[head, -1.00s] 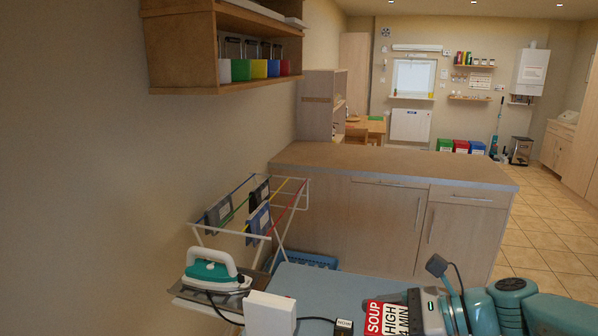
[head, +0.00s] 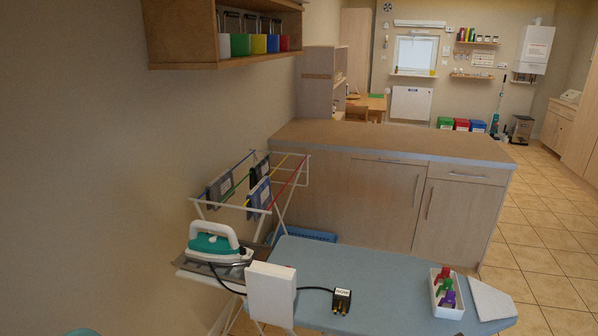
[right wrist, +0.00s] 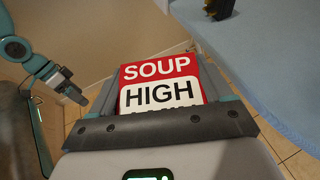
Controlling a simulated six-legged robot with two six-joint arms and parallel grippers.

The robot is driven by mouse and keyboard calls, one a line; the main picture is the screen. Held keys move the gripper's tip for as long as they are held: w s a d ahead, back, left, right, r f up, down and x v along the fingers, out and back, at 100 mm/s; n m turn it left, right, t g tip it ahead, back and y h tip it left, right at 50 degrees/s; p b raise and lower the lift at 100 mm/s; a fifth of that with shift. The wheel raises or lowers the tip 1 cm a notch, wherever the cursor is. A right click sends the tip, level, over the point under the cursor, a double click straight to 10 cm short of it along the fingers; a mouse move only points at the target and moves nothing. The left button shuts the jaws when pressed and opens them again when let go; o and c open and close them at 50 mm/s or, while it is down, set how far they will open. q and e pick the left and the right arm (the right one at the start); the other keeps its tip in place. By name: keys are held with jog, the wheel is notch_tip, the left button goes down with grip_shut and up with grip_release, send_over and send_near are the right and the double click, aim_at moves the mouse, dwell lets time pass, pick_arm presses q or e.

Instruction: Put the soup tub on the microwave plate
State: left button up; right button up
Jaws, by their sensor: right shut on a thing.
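The soup tub (right wrist: 160,84) shows a red and white label reading SOUP HIGH in the right wrist view. My right gripper (right wrist: 160,105) is shut on it, with a finger along each side. The tub's lower label is hidden behind the gripper. My right gripper and the tub are out of the head view. What looks like my left gripper (right wrist: 68,88) is at the left of the right wrist view, apart from the tub; its jaws are too small to judge. No microwave plate can be made out.
A blue ironing board (head: 390,285) bears a white tray of coloured items (head: 447,292) and a black plug (head: 341,300). An iron (head: 215,245) stands at its left end. A drying rack (head: 250,190) and a counter (head: 390,145) are behind. Tiled floor (head: 530,240) is free at right.

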jog(key=shift+m+t, duration=0.3)
jog(key=f, duration=0.1)
jog(key=s+f, duration=0.1)
jog(key=f, duration=0.1)
jog(key=s+f, duration=0.1)
jog(key=shift+a+f, duration=0.2)
jog(key=shift+a, duration=0.05)
jog(key=shift+d+f, duration=0.1)
jog(key=shift+f, duration=0.1)
